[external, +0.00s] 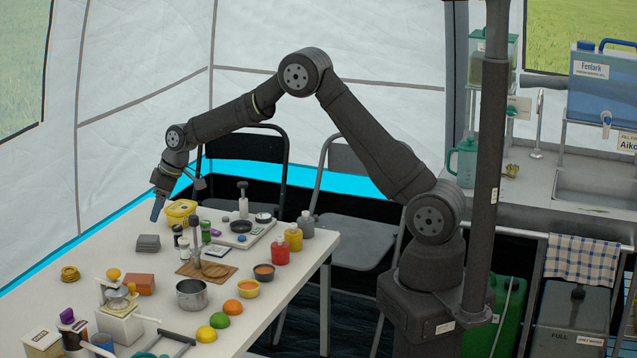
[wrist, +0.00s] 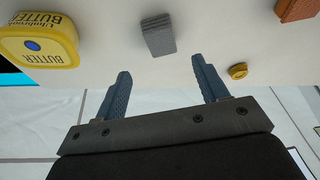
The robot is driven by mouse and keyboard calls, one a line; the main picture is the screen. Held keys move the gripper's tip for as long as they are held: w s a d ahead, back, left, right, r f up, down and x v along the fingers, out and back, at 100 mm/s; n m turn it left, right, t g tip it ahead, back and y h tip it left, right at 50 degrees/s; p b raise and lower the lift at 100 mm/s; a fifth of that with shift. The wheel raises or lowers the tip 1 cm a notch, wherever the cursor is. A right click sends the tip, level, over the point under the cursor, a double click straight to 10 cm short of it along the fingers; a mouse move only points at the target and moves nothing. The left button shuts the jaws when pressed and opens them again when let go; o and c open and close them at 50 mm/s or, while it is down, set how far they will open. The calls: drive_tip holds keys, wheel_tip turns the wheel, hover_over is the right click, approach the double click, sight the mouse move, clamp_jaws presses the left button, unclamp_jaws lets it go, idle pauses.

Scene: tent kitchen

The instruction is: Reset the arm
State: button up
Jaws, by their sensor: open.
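My gripper (external: 158,207) is at the far end of my outstretched arm, near the table's far left edge in the external view. In the wrist view my gripper (wrist: 164,84) shows two blue fingers set wide apart with nothing between them. It is open and empty. The yellow butter tub (external: 181,212) stands just right of it in the external view, and it also shows at the upper left of the wrist view (wrist: 40,42). A stack of grey squares (wrist: 158,34) lies on the table beyond the fingers, apart from them.
The white table (external: 120,262) holds a small pot (external: 191,294), a wooden board (external: 222,275), fruit, several bottles (external: 280,250), a scale and a juicer-like device (external: 120,318). Two chairs (external: 245,150) stand behind it. A sink counter (external: 540,185) is at the right.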

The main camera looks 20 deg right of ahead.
sight(150, 238)
drive_tip(key=x, duration=1)
drive_tip(key=shift+f, duration=0.2)
wheel_tip(150, 238, up, 3)
drive_tip(key=shift+f, duration=0.25)
drive_tip(key=shift+r, duration=0.45)
drive_tip(key=shift+f, duration=0.1)
